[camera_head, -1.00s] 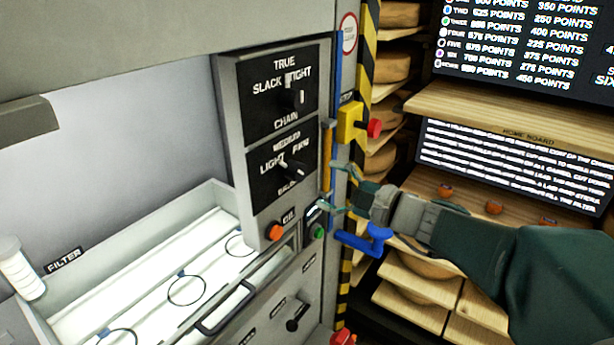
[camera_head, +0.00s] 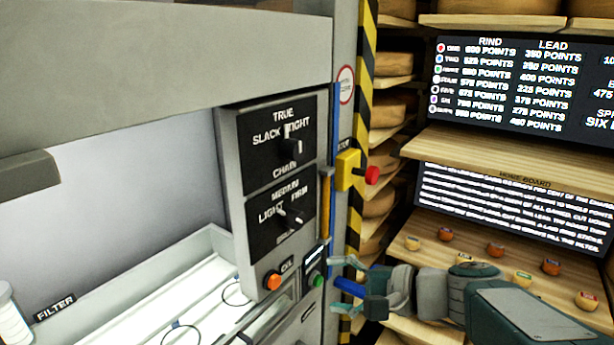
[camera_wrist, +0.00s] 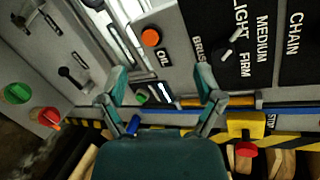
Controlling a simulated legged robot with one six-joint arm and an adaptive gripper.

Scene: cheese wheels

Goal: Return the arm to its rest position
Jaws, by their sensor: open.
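My gripper (camera_head: 347,273) is at the lower middle of the head view, beside the right edge of the machine. Its fingers are spread and hold nothing. In the wrist view my gripper (camera_wrist: 164,85) shows two teal fingers apart, with the machine's front panel beyond them. A blue handle (camera_head: 350,288) is partly hidden behind the gripper in the head view. The green button (camera_head: 315,281) and the orange button (camera_head: 274,281) are just left of the fingers. Whether the fingers touch the machine cannot be told.
The control panel (camera_head: 275,165) carries two knobs. A yellow stop box (camera_head: 347,170) with a red button (camera_head: 372,175) is above the gripper. Shelves of cheese wheels (camera_head: 391,107) stand behind the striped post. A wooden shelf (camera_head: 460,252) with small round pieces lies right, near my arm.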

